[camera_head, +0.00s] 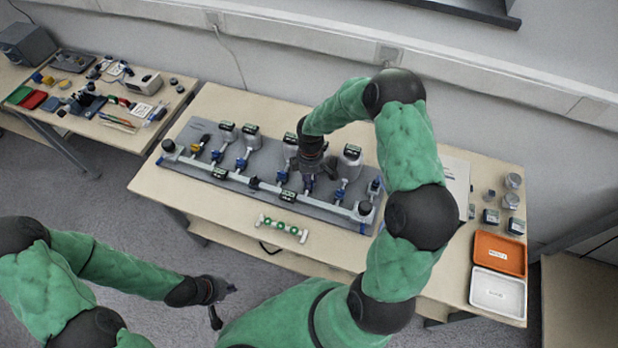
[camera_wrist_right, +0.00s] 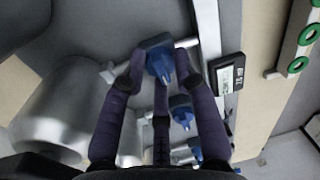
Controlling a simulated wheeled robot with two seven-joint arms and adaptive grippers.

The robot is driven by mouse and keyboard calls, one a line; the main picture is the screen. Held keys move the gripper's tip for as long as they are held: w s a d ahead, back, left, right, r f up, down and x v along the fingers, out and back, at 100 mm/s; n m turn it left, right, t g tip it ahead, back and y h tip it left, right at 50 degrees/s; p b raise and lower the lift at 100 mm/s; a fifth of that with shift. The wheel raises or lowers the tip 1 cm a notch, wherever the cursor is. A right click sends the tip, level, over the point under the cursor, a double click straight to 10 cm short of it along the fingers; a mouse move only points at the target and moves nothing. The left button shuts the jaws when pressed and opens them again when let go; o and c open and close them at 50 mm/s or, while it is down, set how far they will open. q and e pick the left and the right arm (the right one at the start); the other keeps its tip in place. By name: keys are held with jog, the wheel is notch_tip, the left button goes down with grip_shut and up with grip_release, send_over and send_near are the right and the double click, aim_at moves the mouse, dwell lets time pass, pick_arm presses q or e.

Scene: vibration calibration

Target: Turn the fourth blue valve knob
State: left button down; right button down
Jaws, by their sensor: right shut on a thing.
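Several blue valve knobs stand in a row along a pipe manifold on a grey board (camera_head: 226,196); one of them (camera_head: 341,194) shows just right of my right gripper. My right gripper (camera_head: 310,180) reaches down over the row. In the right wrist view its fingers (camera_wrist_right: 160,80) are closed about a blue valve knob (camera_wrist_right: 160,60), which shows between the fingertips. Two more blue knobs (camera_wrist_right: 181,110) show behind the fingers. In the head view the gripper mostly hides the held knob. My left gripper (camera_head: 223,303) is open and empty, low in front of the table.
Grey cylinders (camera_head: 250,137) stand behind the knobs, close to my right gripper. A white rack with green rings (camera_head: 282,227) lies on the table in front of the board. Orange (camera_head: 499,253) and white (camera_head: 497,293) trays sit at the right. A side table with tools (camera_head: 100,105) is at the left.

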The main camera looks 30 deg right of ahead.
jog(key=shift+s+f, duration=0.3)
jog(key=shift+s, duration=0.15)
jog(key=c, duration=0.9)
grip_release()
jog(key=shift+c, duration=0.2)
jog(key=shift+w+d+r, duration=0.1)
jog(key=shift+d, duration=0.05)
jog(key=shift+w, duration=0.1)
jog(key=shift+w+r, duration=0.15)
jog(key=shift+r, duration=0.4)
notch_tip(320, 180, up, 11)
jog(key=shift+w+d, duration=0.3)
jog(key=shift+d, duration=0.05)
jog(key=shift+f, duration=0.15)
